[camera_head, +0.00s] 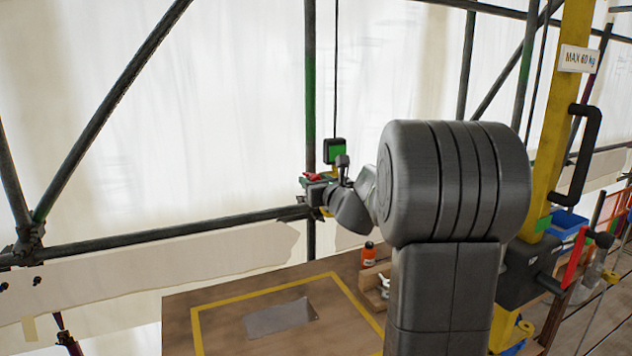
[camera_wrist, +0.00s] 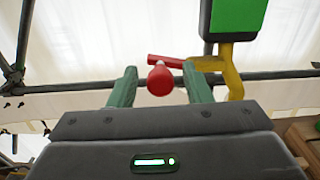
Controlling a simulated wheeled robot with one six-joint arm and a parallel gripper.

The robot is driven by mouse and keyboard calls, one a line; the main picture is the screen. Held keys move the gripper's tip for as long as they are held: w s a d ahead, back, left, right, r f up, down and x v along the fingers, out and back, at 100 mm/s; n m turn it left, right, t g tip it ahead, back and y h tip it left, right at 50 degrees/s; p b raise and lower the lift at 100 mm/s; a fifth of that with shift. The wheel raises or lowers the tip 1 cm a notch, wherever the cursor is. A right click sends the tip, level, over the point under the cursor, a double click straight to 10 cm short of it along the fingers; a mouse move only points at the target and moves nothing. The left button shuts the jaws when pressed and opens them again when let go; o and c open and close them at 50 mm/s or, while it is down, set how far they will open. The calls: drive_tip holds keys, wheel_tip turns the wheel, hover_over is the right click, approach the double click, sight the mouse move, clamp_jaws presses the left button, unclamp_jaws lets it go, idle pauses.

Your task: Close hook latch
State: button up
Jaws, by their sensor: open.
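The latch shows in the wrist view as a red lever (camera_wrist: 163,60) with a round red knob (camera_wrist: 160,81). The lever's right end meets a yellow hook (camera_wrist: 236,78) below a black and green block (camera_wrist: 237,17). My gripper (camera_wrist: 159,76) is open, with one green finger on each side of the knob. I cannot tell whether either finger touches it. In the head view my gripper (camera_head: 312,184) is small and partly hidden by my arm, close to the red part (camera_head: 312,176) under the green-faced block (camera_head: 335,151).
Dark scaffold poles (camera_head: 310,80) stand behind the latch, with pale sheeting beyond. A wooden board with a yellow outline (camera_head: 235,301) lies below, bearing a grey plate (camera_head: 280,318). A yellow post (camera_head: 560,90) rises at right.

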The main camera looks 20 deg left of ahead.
clamp_jaws()
drive_tip(key=shift+f+b, duration=0.15)
drive_tip(key=shift+b, duration=0.15)
drive_tip(key=w+d+f+n+b, duration=0.1)
drive_tip(key=f+n+b, duration=0.1)
drive_tip(key=n+b, duration=0.8)
drive_tip(key=w+d+f+n+b, duration=0.1)
drive_tip(key=w+f+n+b, duration=0.1)
drive_tip(key=n+b, duration=0.8)
drive_tip(key=shift+d+f+n+b, duration=0.3)
drive_tip(key=shift+d+f+b, duration=0.05)
drive_tip(key=shift+b, duration=1.3)
